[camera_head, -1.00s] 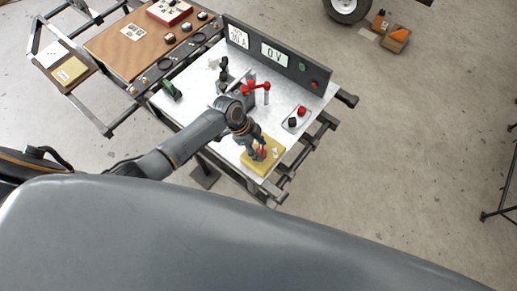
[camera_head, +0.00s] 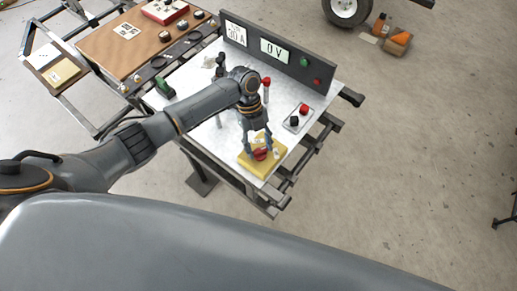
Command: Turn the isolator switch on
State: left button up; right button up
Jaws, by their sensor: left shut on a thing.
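The isolator switch is a red knob (camera_head: 261,155) on a yellow base (camera_head: 258,172) at the near corner of the white bench top (camera_head: 222,137). My left gripper (camera_head: 260,150) points down over the base, with one finger on each side of the red knob. It is shut on the knob. Part of the knob is hidden by the fingers, and its exact angle is hard to read. My right gripper is not in view.
A dark panel (camera_head: 285,58) along the bench's back edge reads "0 V" and has a green and a red button. A small plate (camera_head: 298,118) with a red and a black knob lies right of the switch. A brown-topped bench (camera_head: 133,45) stands at left.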

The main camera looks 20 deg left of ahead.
pick_arm(q)
jog(key=shift+d+f+m+g+y+b, duration=0.1)
jog(key=shift+m+g+y+b, duration=0.4)
jog(key=shift+m+b, duration=1)
jog(key=shift+m+p, duration=0.35)
jog(key=shift+m, duration=0.25)
jog(key=o, duration=1.2)
jog(key=shift+c, duration=0.2)
jog(key=v, duration=1.2)
jog(key=shift+d, duration=0.2)
